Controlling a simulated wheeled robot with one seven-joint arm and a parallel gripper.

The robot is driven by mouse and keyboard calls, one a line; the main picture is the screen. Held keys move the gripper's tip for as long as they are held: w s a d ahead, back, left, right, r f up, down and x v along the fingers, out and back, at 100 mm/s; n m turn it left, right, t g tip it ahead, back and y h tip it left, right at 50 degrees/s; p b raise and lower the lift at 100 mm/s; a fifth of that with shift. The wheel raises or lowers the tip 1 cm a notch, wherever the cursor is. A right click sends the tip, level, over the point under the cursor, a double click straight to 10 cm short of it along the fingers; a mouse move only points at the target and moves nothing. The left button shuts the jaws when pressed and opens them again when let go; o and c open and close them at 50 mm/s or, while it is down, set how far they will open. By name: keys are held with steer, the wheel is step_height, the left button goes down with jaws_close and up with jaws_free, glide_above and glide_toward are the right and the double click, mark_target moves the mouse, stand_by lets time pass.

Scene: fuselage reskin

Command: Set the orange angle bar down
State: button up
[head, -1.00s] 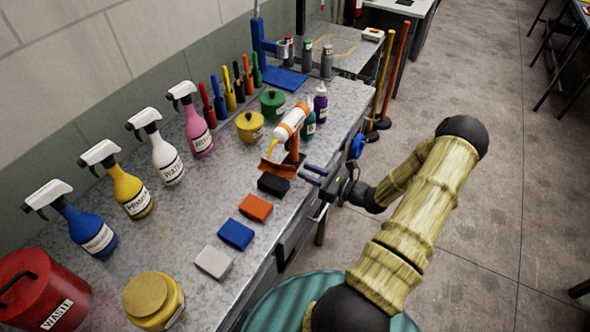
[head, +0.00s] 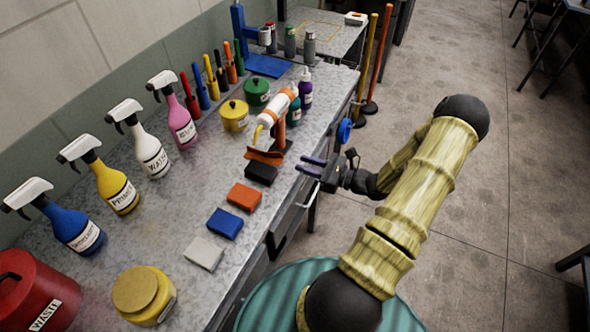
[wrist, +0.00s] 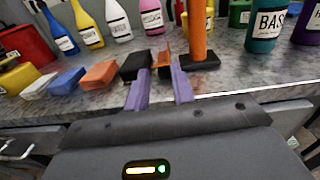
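The orange angle bar (head: 265,156) lies on the metal bench, beside the black block and near the foot of the orange post. In the wrist view the angle bar (wrist: 163,62) shows beyond and between my fingertips. My gripper (head: 304,166) is at the bench's front edge, its two purple fingers pointing at the bar, with a gap between them and the bar. In the wrist view my gripper (wrist: 163,75) has its fingers apart with nothing held between them.
The black block (head: 262,173), an orange block (head: 244,196), a blue block (head: 225,223) and a grey block (head: 204,253) line the front edge. The orange post (head: 279,131) holds a tilted white bottle (head: 275,112). Spray bottles stand behind.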

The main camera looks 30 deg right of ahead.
steer(key=a+n+g, duration=0.2)
steer(key=a, duration=0.1)
steer(key=s+a+r+n+g+y, duration=0.1)
steer(key=a+n+g, duration=0.1)
steer(key=a+g, duration=0.1)
steer(key=s+a+n+g+y, duration=0.1)
steer(key=a+n+g, duration=0.1)
steer(key=a, duration=0.1)
steer(key=shift+r+n, duration=0.35)
steer(key=shift+n, duration=0.05)
steer(key=s+a+n+g, duration=0.2)
steer(key=a+n+g, duration=0.1)
steer(key=s+a+n+g+h, duration=0.1)
steer(key=shift+s+a+r+g, duration=0.1)
steer(key=shift+a+r+g, duration=0.05)
steer(key=shift+r+g, duration=0.25)
steer(key=s+a+r+n+h, duration=0.2)
steer(key=r+n+h, duration=0.3)
steer(key=n, duration=0.3)
steer(key=s+a+r+n+h, duration=0.3)
steer(key=r+n+h, duration=0.3)
steer(key=n, duration=0.3)
steer(key=shift+n+h, duration=0.3)
steer(key=shift+h, duration=0.1)
steer(key=shift+c, duration=1)
